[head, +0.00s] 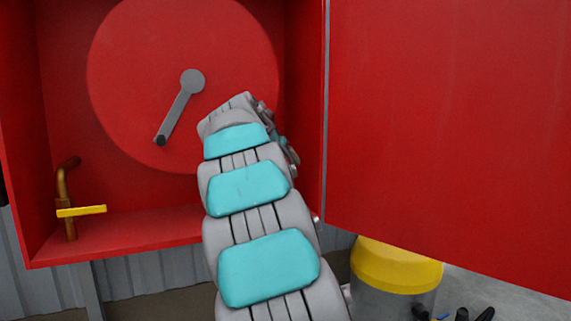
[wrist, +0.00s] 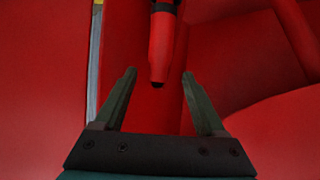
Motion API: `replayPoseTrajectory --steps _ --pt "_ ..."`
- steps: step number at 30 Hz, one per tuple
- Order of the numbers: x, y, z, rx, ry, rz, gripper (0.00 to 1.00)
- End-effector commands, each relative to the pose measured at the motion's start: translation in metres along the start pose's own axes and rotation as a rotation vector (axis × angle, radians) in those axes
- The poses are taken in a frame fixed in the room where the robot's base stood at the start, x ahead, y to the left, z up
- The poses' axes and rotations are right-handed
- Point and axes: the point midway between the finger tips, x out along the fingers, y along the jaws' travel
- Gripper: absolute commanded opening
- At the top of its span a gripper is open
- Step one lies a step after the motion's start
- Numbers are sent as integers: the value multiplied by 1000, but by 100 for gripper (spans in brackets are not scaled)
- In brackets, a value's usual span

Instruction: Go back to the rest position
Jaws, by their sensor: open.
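My gripper (wrist: 160,76) shows in the wrist view with its two dark fingers apart and nothing clamped between them. A red nozzle-like piece (wrist: 161,48) with a black tip hangs from the top of that view, in line with the gap between the fingers. I cannot tell how far beyond the fingers it is. In the head view my arm reaches up into the open red cabinet (head: 120,240), in front of the red reel disc (head: 130,90). My gripper is hidden there behind my arm.
The cabinet door (head: 450,120) stands open on the right. A grey crank (head: 178,108) sticks out from the disc. A brass valve with a yellow lever (head: 82,211) stands at the cabinet's lower left. A yellow-topped grey bin (head: 397,265) stands below the door.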

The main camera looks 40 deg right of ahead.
Motion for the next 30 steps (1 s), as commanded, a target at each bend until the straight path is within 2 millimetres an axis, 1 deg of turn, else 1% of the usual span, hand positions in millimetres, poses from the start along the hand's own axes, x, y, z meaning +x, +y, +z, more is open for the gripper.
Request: replayPoseTrajectory --steps 1,3,9,11,14,17,18,20,21,23,24,26,27,29,30 --pt "-6 0 -1 0 1 0 72" --pt "-10 0 0 -1 0 1 72" --pt "-10 0 3 -3 -6 1 72" --pt "-12 1 9 -11 -20 0 72" --pt "-19 2 30 -42 -68 -7 72" --pt "-32 7 69 -99 -151 -18 72" --pt "-38 9 90 -128 -195 -24 72" --pt "-50 14 120 -172 -258 -39 72" --pt "-57 17 143 -203 -304 -50 72" --pt "-69 22 176 -251 -371 -70 72" --pt "-80 26 198 -283 -413 -86 72" --pt "-94 32 233 -337 -481 -111 72" --pt "-105 37 255 -371 -522 -131 72" --pt "-121 44 291 -426 -589 -162 72" --pt "-133 50 315 -464 -634 -183 72"
